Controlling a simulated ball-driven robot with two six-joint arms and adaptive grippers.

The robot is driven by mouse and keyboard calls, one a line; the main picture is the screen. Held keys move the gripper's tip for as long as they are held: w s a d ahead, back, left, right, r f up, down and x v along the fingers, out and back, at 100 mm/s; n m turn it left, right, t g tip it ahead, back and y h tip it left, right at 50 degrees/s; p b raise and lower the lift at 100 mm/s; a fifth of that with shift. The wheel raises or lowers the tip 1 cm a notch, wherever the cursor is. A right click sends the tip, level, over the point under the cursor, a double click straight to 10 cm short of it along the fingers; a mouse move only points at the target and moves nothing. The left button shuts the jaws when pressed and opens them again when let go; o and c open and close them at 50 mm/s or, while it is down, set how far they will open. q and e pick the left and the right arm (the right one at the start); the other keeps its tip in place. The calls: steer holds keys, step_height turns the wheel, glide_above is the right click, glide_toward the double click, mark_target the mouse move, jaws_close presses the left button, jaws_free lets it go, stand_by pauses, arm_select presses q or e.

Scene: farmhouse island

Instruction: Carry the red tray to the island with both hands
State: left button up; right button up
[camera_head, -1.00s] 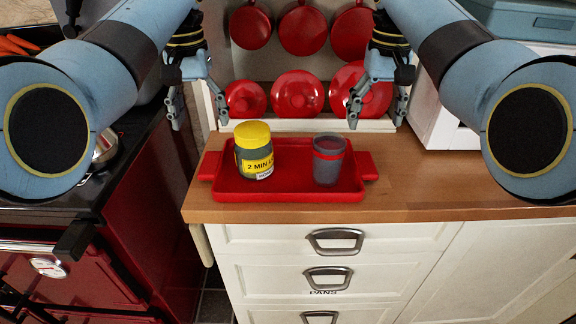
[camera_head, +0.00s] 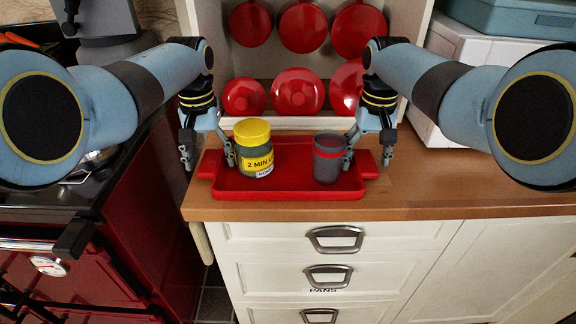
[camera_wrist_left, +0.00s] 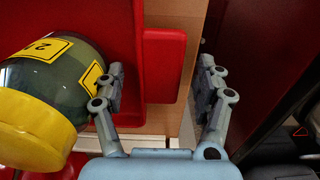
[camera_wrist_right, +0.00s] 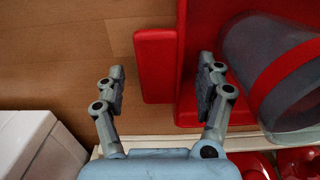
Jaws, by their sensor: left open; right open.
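The red tray (camera_head: 288,188) lies on the wooden counter, with a handle at each end. A yellow-lidded jar (camera_head: 254,150) stands on its left part and a grey cup with a red band (camera_head: 328,158) on its right part. My left gripper (camera_head: 208,166) is open at the left end; in the left wrist view its fingers (camera_wrist_left: 160,95) stand on either side of the left handle (camera_wrist_left: 165,65). My right gripper (camera_head: 368,164) is open at the right end; in the right wrist view its fingers (camera_wrist_right: 160,85) stand on either side of the right handle (camera_wrist_right: 155,65).
The wooden counter (camera_head: 450,185) is free to the right of the tray. A dark red stove (camera_head: 100,240) stands to the left, across a narrow gap. Red pans and lids (camera_head: 298,90) are behind the tray. A white box (camera_head: 470,85) stands at the back right.

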arm_select(q)
jaws_close()
arm_select(e)
jaws_close()
arm_select(q)
steer(key=shift+r, duration=0.15)
arm_select(e)
steer(key=shift+r, duration=0.15)
